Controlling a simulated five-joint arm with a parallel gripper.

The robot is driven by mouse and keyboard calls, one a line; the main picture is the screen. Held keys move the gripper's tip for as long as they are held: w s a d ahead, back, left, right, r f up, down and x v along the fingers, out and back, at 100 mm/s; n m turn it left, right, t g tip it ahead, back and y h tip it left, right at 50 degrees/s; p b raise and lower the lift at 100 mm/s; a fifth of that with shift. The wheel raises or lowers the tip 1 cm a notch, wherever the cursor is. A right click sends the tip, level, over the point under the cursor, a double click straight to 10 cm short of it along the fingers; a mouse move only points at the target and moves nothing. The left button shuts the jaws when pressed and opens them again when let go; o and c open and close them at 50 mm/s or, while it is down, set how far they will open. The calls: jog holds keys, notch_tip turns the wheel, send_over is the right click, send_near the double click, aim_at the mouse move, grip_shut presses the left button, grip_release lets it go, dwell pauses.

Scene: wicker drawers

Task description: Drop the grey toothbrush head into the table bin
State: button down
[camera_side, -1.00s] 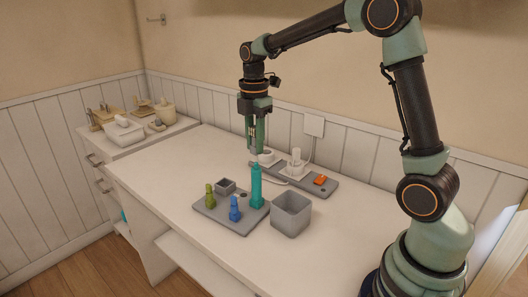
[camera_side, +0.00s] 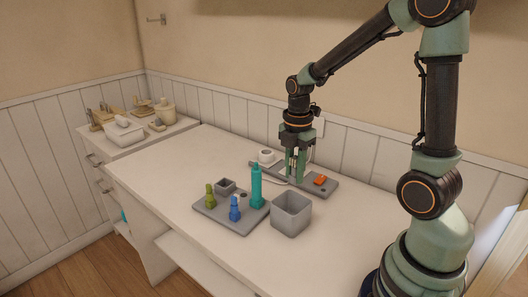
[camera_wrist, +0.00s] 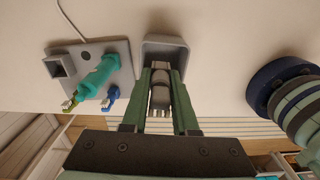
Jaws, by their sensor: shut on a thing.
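My gripper (camera_side: 295,178) is shut on the grey toothbrush head (camera_wrist: 160,92), which shows between the green fingers in the wrist view with pale bristles at its near end. In the side view the fingers mostly hide the head. The table bin (camera_side: 291,213) is an open grey square container on the white table. In the side view my gripper appears above and behind it, in front of the back strip. In the wrist view the bin (camera_wrist: 165,44) lies just beyond the fingertips.
A grey tray (camera_side: 226,218) left of the bin carries a teal toothbrush handle (camera_side: 256,186), an olive head (camera_side: 210,196), a blue head (camera_side: 235,210) and a small grey cup (camera_side: 225,186). Behind are a grey strip (camera_side: 333,189) with an orange piece (camera_side: 320,180) and a white round piece (camera_side: 266,157).

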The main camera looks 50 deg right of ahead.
jog(key=shift+s+f, duration=0.3)
jog(key=shift+f, duration=2.85)
jog(key=c, duration=0.6)
grip_release()
jog(key=shift+r, duration=0.1)
notch_tip(320, 180, up, 12)
